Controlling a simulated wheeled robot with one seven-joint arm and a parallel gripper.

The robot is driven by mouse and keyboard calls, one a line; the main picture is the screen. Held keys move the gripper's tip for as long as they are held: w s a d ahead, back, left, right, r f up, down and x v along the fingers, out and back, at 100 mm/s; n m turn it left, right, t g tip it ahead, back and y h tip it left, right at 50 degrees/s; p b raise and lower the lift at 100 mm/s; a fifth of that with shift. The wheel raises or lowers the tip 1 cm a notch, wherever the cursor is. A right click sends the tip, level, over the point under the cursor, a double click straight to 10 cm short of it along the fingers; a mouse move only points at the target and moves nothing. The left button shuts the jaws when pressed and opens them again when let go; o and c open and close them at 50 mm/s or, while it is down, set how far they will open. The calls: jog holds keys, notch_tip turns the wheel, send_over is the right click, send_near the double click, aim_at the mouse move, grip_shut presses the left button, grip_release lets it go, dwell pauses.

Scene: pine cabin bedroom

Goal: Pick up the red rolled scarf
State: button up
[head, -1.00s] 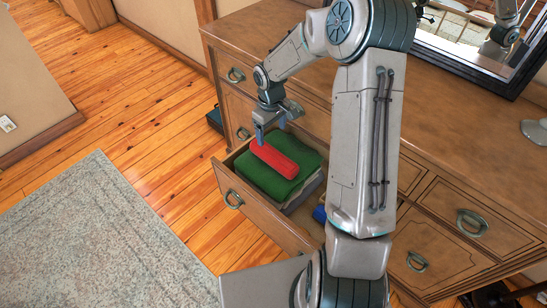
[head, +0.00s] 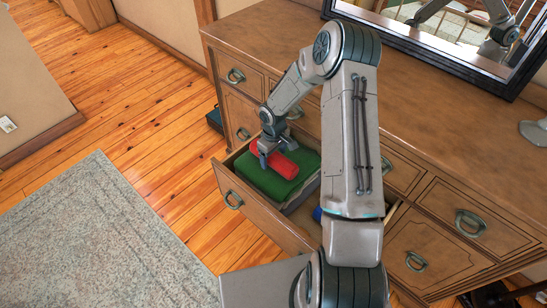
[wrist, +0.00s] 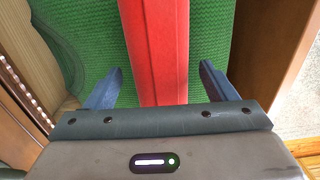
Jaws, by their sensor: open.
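The red rolled scarf (head: 275,160) lies on a folded green cloth (head: 263,182) in the open dresser drawer. My gripper (head: 267,158) is over the scarf in the head view, pointing down. In the wrist view my gripper (wrist: 160,88) is open, with one finger on each side of the scarf (wrist: 155,45). Gaps show between the scarf and both fingers. The green cloth (wrist: 95,40) spreads beneath the scarf. My arm hides part of the scarf and of the drawer in the head view.
The drawer's front panel (head: 240,210) and side walls stand close around the cloth stack. A blue item (head: 317,214) shows in the drawer, partly behind my arm. The dresser top (head: 440,115) carries a mirror (head: 450,30). A rug (head: 100,230) lies on the floor at left.

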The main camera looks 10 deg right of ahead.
jog(key=shift+f, duration=0.8)
jog(key=c, duration=1.1)
jog(key=shift+r, duration=0.1)
